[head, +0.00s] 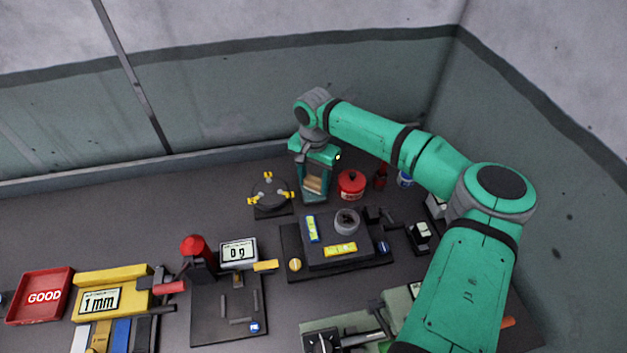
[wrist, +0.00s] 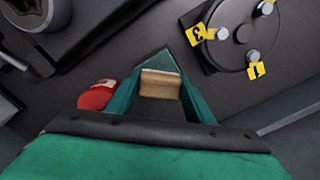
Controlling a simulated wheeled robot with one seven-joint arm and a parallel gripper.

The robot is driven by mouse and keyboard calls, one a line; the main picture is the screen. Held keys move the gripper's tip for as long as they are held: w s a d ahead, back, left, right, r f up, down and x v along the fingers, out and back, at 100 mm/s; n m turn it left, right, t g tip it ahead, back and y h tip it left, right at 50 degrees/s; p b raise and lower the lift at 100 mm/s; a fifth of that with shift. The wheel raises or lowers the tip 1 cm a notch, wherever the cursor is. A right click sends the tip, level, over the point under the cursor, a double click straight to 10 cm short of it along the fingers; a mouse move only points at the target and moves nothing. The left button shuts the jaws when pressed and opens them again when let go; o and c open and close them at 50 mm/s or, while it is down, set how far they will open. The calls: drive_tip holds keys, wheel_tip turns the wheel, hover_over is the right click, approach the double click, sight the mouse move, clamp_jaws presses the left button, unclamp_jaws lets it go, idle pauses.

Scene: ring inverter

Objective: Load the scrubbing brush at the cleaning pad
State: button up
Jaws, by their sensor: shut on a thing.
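My gripper (head: 314,188) points down at the back of the bench and is shut on the scrubbing brush, a tan wooden block (head: 313,184). In the wrist view the brush (wrist: 160,84) sits between the two green fingers (wrist: 158,98). A grey-green flat patch (wrist: 156,60) shows just beyond the brush and may be the cleaning pad. I cannot tell whether the brush touches it. The bristles are hidden.
A round fixture with numbered yellow jaws (head: 270,191) stands close left of my gripper. A dark levelling platform (head: 338,252) lies in front.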

sight(312, 181)
drive_tip(key=shift+f, duration=0.35)
idle(0.7)
drive_tip(key=shift+s+f, duration=0.1)
drive_tip(key=shift+s, duration=0.05)
idle(0.3)
idle(0.3)
drive_tip(key=shift+w+r, duration=0.15)
drive_tip(key=shift+r, duration=0.55)
drive_tip(key=shift+w+r, duration=0.15)
drive_tip(key=shift+r, duration=0.55)
drive_tip(key=shift+s+a+r, duration=0.15)
drive_tip(key=shift+a+r, duration=0.2)
drive_tip(key=shift+r, duration=0.2)
drive_tip(key=shift+s+d+r, duration=0.1)
drive_tip(key=shift+d+r, duration=0.5)
drive_tip(key=shift+r, duration=0.25)
drive_tip(key=shift+a+r, duration=0.25)
drive_tip(key=shift+r, duration=0.5)
